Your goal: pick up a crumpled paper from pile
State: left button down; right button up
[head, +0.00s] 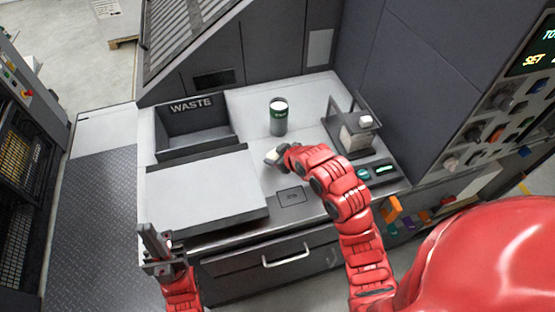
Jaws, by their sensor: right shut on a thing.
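My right gripper (273,157) reaches over the light worktop from the right, its arm bent downward. No pile of paper can be made out. My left gripper (156,243) is low at the left, in front of the worktop's front edge and away from the paper. Its fingers point up, and their gap is unclear.
An open dark bin marked WASTE (197,142) stands at the back left, behind a flat pale lid or panel (203,190). A drawer handle (286,257) is below.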

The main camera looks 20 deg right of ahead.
aim_at(276, 170)
jog(key=shift+f, duration=0.4)
notch_tip(276, 170, down, 3)
jog(key=shift+f+p, duration=0.1)
jog(key=shift+p, duration=0.75)
jog(key=shift+w+f, duration=0.1)
jog(key=shift+f+b, duration=0.2)
jog(key=shift+b, duration=0.1)
jog(key=o, duration=1.3)
jog(key=shift+r, duration=0.25)
